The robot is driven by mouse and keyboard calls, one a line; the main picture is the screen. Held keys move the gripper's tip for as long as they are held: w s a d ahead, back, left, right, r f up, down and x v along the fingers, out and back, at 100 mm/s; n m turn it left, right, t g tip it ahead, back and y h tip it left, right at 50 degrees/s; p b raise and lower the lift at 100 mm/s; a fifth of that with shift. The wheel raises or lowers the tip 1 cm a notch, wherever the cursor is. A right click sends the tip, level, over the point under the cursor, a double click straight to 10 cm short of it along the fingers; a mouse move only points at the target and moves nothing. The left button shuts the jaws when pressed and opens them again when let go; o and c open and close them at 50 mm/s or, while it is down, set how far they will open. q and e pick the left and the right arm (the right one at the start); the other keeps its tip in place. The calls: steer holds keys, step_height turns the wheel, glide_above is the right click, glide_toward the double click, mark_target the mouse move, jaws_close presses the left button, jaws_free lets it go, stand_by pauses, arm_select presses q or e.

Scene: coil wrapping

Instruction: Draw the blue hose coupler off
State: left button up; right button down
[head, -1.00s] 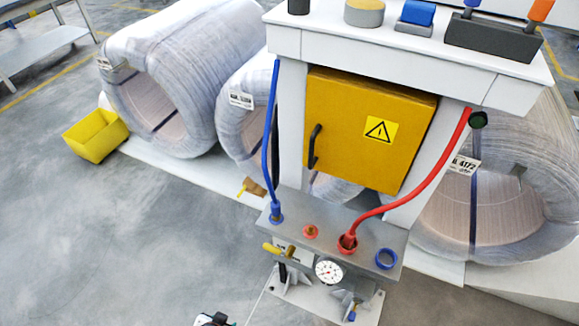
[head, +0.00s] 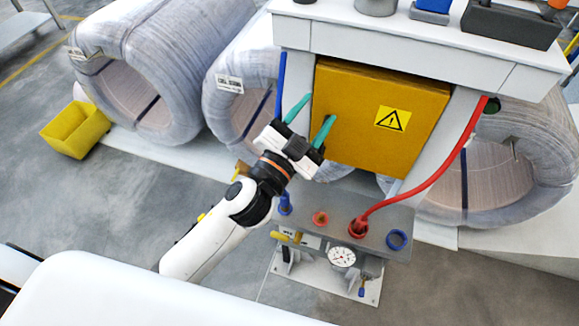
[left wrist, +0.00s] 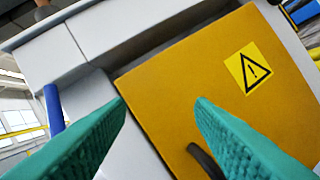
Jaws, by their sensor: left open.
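The blue hose coupler (head: 285,203) sits at the left end of the grey manifold block (head: 340,208), partly beside my left arm. The blue hose (head: 281,85) hangs from the bench above; my gripper hides its middle stretch. In the left wrist view the hose (left wrist: 55,112) shows at the left, outside the fingers. My left gripper (head: 317,108) is open and empty, its teal fingers in front of the yellow cabinet door (head: 380,120), well above the coupler. The fingers (left wrist: 160,105) also show apart in the left wrist view. My right gripper is out of view.
A red hose (head: 440,165) runs to a red coupler (head: 358,227) on the block. A gauge (head: 341,257) hangs at the front. Wrapped coils (head: 165,50) stand behind.

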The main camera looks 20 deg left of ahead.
arm_select(q)
steer(key=s+d+r+m+g+h, duration=0.35)
steer(key=d+m+g+h, duration=0.3)
steer(key=m, duration=0.25)
steer(key=s+d+r+m+g+h, duration=0.2)
steer(key=s+d+m+g+h, duration=0.3)
steer(key=m+h, duration=0.4)
steer(key=m+g+y, duration=0.8)
steer(key=m+y, duration=0.2)
steer(key=y, duration=1.2)
glide_above(285, 194)
step_height(285, 194, down, 22)
steer(key=shift+r, duration=0.15)
steer(key=shift+a, duration=0.15)
step_height(285, 194, down, 12)
steer(key=p, duration=0.2)
steer(key=shift+p, duration=0.4)
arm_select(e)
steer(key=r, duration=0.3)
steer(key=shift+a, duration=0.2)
